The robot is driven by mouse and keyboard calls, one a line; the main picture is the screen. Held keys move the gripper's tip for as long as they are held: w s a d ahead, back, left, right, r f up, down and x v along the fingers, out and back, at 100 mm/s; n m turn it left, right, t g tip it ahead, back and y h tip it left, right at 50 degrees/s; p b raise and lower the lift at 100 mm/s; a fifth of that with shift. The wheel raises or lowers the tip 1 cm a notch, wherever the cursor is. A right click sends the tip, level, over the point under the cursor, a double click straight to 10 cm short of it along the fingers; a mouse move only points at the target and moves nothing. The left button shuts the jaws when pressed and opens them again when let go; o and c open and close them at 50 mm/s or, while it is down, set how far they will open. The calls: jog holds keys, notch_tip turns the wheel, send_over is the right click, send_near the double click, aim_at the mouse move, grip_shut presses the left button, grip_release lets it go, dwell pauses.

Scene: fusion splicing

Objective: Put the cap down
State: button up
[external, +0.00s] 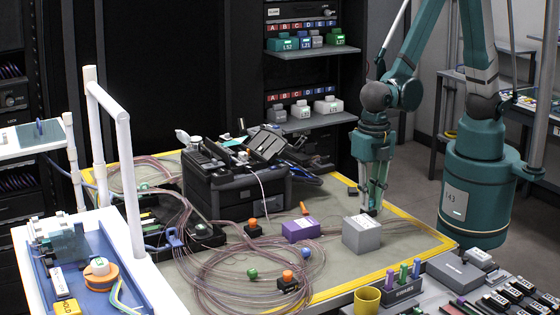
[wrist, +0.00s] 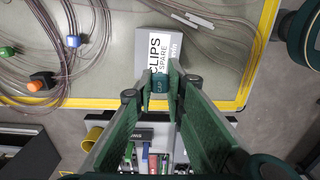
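My gripper (wrist: 160,88) points down, its fingertips close together. A small teal piece (wrist: 161,82) with a pale mark sits between the fingertips in the wrist view; it appears to be the cap, mostly hidden by the fingers. In the external view my gripper (external: 374,208) is beside and behind the grey box (external: 361,235). The grey box, labelled CLIPS SPARE, also shows just beyond the fingertips in the wrist view (wrist: 145,42). I cannot tell whether the fingertips touch it.
A purple box (external: 302,229) stands left of the grey box. Coiled fibres (external: 225,285) with green, blue and orange-topped pieces spread over the mat. A black splicer (external: 235,180) stands behind. A yellow cup (external: 367,300) and pen holder (external: 402,291) stand at the front.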

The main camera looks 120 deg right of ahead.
aim_at(368, 224)
jog(key=shift+f, duration=0.15)
jog(key=shift+f+b, duration=0.3)
jog(key=shift+f, duration=1.65)
jog(key=shift+f, duration=0.15)
jog(key=shift+o, duration=1)
jog(key=o, duration=0.4)
jog(key=shift+r+p, duration=0.75)
jog(key=shift+r, duration=5.4)
